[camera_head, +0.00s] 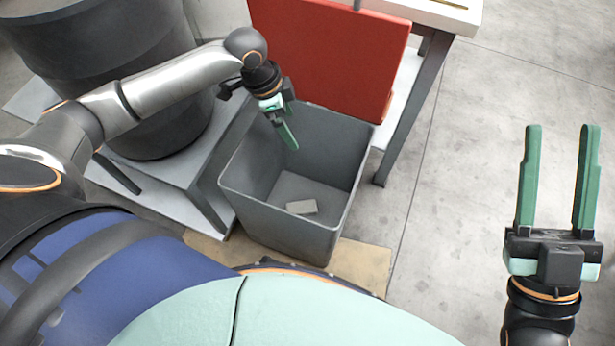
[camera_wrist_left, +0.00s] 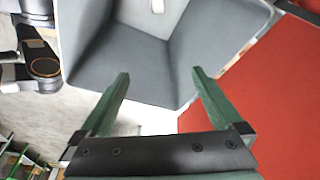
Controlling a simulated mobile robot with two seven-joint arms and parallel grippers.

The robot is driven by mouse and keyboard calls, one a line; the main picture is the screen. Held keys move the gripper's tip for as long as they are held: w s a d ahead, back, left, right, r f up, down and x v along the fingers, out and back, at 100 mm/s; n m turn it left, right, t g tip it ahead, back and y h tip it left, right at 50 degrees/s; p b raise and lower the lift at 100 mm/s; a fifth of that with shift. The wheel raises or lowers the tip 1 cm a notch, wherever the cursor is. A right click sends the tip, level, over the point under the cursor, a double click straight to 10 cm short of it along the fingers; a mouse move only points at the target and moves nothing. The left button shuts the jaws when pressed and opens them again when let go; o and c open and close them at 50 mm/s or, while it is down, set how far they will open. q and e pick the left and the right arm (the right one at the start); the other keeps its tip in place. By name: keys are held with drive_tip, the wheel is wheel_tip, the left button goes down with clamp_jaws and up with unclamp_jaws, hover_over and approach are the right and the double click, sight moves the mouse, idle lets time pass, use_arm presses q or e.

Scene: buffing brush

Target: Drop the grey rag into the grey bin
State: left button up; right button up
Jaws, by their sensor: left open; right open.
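The grey bin (camera_head: 287,227) stands on the floor in the middle of the head view, with its open top facing up. A small grey item (camera_head: 302,207), which looks like the grey rag, lies flat on the bin's floor. My left gripper (camera_head: 290,140) hangs over the bin's back part, pointing down, open and empty. In the left wrist view, its two green fingers (camera_wrist_left: 160,85) are spread apart with nothing between them, and the bin's inner wall (camera_wrist_left: 125,70) is beyond them. My right gripper (camera_head: 558,130) is open and empty at the far right, away from the bin.
A red panel (camera_head: 330,55) stands just behind the bin, beside a table (camera_head: 430,12) with a dark leg. A large dark drum (camera_head: 110,80) is at the left on a grey stand (camera_head: 165,185). Cardboard (camera_head: 365,265) lies under the bin. The floor (camera_head: 460,150) at right is clear.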

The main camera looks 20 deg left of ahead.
use_arm(q)
drive_tip(key=p+v, duration=0.2)
drive_tip(key=v, duration=0.4)
drive_tip(key=shift+r, duration=0.35)
use_arm(e)
drive_tip(key=w+f+m+g+h, duration=0.2)
drive_tip(key=f+h, duration=0.1)
drive_tip(key=f, duration=0.4)
drive_tip(key=w+d+f+m+g+h, duration=0.1)
drive_tip(key=w+f+m+g+h, duration=0.1)
drive_tip(key=f, duration=0.5)
drive_tip(key=shift+w+m+h, duration=0.55)
drive_tip(key=shift+m+h, duration=0.15)
drive_tip(key=shift+h, duration=0.2)
use_arm(q)
drive_tip(key=shift+s+a, duration=0.1)
use_arm(e)
drive_tip(key=shift+d+r, duration=0.1)
